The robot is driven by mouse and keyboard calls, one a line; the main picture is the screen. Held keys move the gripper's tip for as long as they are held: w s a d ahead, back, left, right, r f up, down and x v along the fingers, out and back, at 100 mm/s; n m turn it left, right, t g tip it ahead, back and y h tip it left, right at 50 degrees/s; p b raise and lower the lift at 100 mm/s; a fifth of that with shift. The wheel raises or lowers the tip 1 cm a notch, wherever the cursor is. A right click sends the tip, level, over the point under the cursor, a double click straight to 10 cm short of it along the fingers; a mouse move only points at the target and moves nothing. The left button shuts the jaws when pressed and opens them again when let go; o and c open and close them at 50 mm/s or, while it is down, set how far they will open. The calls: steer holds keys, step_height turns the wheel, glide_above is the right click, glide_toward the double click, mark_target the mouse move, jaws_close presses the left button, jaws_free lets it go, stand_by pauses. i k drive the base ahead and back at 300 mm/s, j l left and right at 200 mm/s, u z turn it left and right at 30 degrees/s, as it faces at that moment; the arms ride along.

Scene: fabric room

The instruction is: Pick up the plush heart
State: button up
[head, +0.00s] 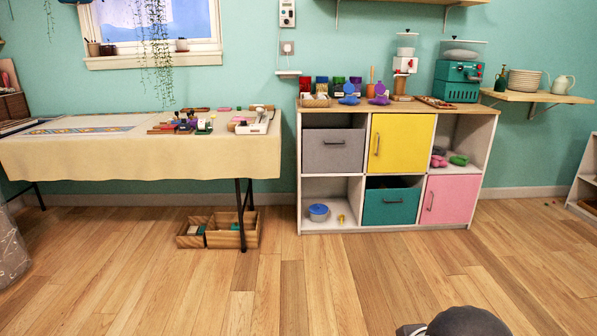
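I cannot pick out a plush heart for certain at this size. Small soft-looking shapes sit on the cabinet top: a blue one (349,94) and a purple one (380,95). More soft-looking shapes lie in the cabinet's open upper right compartment: pink ones (438,158) and a green one (459,159). Any of these could be plush, but their outlines are too small to tell. A dark rounded part of my own body shows at the bottom edge, right of centre. My gripper's fingers are not in view.
The cabinet (330,187) stands against the wall, with grey, yellow, teal and pink fronts. A cloth-covered table (120,160) with small items stands left. Wooden boxes (223,236) sit on the floor beneath its right end. A wall shelf (540,96) holds plates. The wooden floor ahead is clear.

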mark_target(349, 100)
steer(key=i, duration=1.1)
steer(key=i+j+z, duration=0.15)
steer(key=i, duration=0.95)
